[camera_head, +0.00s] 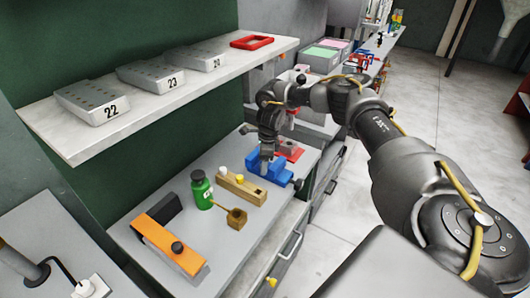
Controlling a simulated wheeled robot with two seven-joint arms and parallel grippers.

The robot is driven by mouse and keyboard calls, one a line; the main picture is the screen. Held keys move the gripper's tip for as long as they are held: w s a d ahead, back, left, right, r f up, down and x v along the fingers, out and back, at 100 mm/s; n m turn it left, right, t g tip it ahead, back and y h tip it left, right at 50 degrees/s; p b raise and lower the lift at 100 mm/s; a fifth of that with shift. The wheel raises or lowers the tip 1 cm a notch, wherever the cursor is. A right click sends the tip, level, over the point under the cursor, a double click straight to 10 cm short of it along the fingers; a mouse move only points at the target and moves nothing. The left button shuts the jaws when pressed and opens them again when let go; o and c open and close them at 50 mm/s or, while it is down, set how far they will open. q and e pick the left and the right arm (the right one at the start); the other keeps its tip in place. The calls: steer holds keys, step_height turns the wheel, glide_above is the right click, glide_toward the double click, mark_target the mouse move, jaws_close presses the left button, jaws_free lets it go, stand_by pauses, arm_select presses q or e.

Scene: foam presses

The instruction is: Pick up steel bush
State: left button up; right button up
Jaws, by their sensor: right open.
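My right gripper (267,152) points down from above over the blue vise (270,170) on the grey workbench. It is open. Its fingertips are small in the view and close to the top of the vise. I cannot make out the steel bush clearly; the gripper and the vise may hide it. A wooden block (241,189) with white and yellow pieces on it lies just left of the vise. My left gripper is not in view.
A shelf (150,115) with numbered grey blocks overhangs the back. The bench's front strip is clear.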

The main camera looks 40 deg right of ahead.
steer(key=shift+f, duration=0.35)
steer(key=c, duration=1)
steer(key=o, duration=1)
steer(key=shift+r, duration=0.6)
step_height(320, 180, up, 10)
steer(key=b, duration=0.2)
steer(key=shift+s+d+f, duration=0.2)
steer(key=shift+s+d, duration=0.2)
steer(key=shift+d, duration=0.05)
